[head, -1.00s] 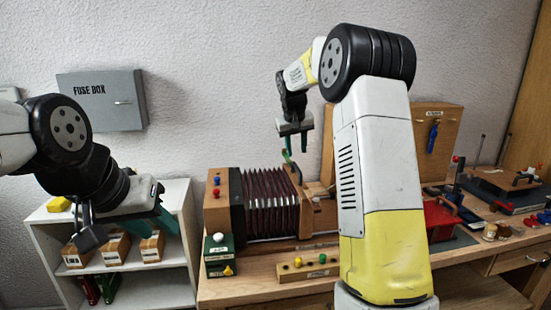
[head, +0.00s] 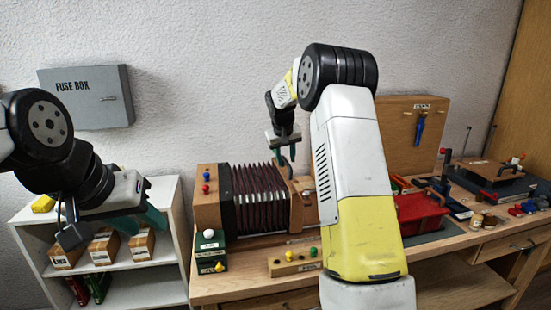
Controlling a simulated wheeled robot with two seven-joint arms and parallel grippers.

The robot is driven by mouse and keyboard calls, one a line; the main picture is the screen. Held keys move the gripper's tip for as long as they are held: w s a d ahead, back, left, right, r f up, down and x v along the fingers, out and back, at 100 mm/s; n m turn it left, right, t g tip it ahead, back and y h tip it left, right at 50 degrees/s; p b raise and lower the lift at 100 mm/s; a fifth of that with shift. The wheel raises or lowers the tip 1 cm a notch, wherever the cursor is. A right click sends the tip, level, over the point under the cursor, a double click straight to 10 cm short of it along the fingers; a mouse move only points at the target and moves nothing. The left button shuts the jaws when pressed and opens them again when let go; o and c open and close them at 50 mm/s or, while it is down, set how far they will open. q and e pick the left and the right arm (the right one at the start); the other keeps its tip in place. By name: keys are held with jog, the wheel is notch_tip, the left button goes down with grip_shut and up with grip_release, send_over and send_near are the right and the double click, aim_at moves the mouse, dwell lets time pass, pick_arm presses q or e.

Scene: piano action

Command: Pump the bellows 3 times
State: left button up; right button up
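The bellows (head: 258,198) lies on the workbench, its dark red pleats spread between a wooden end block (head: 207,203) on the left and a wooden end board (head: 300,208) on the right. My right gripper (head: 285,158) points down just above the right end of the pleats. Its teal fingers look apart with nothing clear between them, and I cannot tell whether they touch the bellows. My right arm hides the bench to the right of the bellows. My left gripper (head: 152,218) hangs over the white shelf, away from the bellows; its finger gap is not clear.
A green box (head: 213,258) with a white knob and a wooden strip (head: 294,262) with coloured knobs stand in front of the bellows. The white shelf (head: 160,262) stands left of the bench, below a fuse box (head: 88,97).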

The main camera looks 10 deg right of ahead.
grip_shut()
dwell(1.2)
